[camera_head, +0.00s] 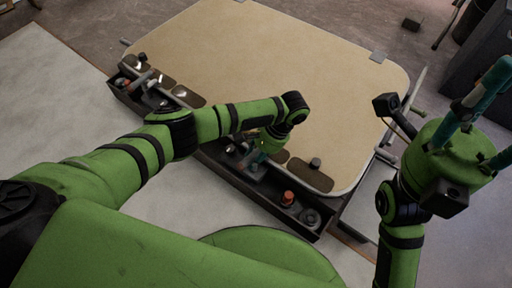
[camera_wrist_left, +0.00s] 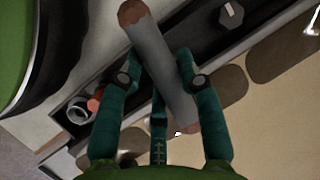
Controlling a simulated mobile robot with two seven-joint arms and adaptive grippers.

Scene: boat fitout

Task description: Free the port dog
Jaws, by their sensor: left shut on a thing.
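In the head view my left gripper (camera_head: 264,150) is over the dark tray, at the panel's near edge. In the left wrist view my left gripper (camera_wrist_left: 160,85) is shut on a grey bar (camera_wrist_left: 160,68) with a brown end, which lies slanted between the teal fingers. I cannot tell whether this bar is the port dog. A dark knob (camera_head: 315,163) stands on a dark oval patch at the panel's right corner. My right gripper (camera_head: 485,100) is raised at the right; its fingertips leave the frame.
The large tan panel (camera_head: 270,55) is mostly bare. The long dark tray (camera_head: 225,167) runs along its near edge. It holds a grey-handled tool (camera_head: 145,80), a red-topped part (camera_head: 288,197) and a dark ring (camera_head: 310,217). A dark cabinet (camera_head: 485,60) stands at the far right.

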